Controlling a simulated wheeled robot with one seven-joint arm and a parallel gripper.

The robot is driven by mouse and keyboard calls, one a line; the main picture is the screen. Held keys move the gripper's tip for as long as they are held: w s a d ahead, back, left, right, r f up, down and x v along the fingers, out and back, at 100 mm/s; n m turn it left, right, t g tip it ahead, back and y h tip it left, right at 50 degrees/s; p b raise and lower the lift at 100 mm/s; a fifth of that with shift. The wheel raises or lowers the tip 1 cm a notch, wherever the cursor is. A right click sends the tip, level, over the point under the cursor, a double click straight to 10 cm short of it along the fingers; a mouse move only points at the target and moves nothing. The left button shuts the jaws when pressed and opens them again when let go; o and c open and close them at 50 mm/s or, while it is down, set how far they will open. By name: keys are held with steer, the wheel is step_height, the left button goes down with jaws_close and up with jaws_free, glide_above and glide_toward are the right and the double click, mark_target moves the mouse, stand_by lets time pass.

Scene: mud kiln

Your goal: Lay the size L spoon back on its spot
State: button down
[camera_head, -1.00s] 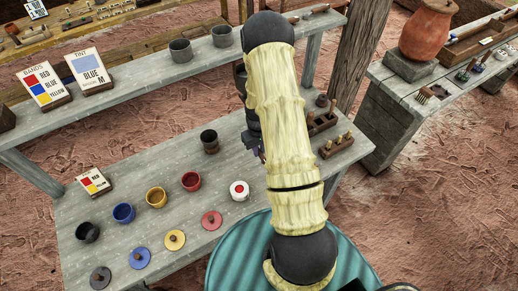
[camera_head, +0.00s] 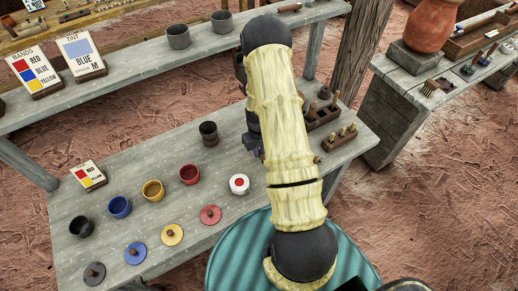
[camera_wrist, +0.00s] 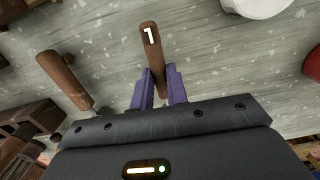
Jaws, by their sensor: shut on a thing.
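My gripper (camera_wrist: 159,84) is shut on a wooden spoon handle (camera_wrist: 149,38) between its purple fingers. The handle has a white mark that reads like a 1 or an upside-down L. The rest of the spoon is hidden. In the head view my gripper (camera_head: 256,153) is low over the grey table, mostly hidden by my arm. A second wooden handle (camera_wrist: 66,80) lies left of the held one in the wrist view. I cannot tell which place is the spoon's spot.
A small dark wooden rack (camera_head: 339,140) with pegs stands right of my arm. A white pot with a red dot (camera_head: 239,184) and a dark cup (camera_head: 208,133) stand left of it. Coloured pots and lids fill the table's left. A raised shelf (camera_head: 130,62) runs behind.

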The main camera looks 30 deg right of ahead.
steer(key=shift+s+d+f+b, duration=0.15)
steer(key=shift+f+b, duration=0.25)
steer(key=shift+f, duration=0.35)
steer(key=shift+a+f+b, duration=0.2)
steer(key=shift+f+b, duration=0.1)
steer(key=shift+f, duration=0.15)
steer(key=shift+d, duration=0.1)
steer(key=shift+f, duration=0.15)
steer(key=c, duration=0.7)
jaws_free()
steer(key=shift+c, duration=0.2)
steer(key=shift+r+p, duration=1.9)
steer(key=shift+r, duration=1.15)
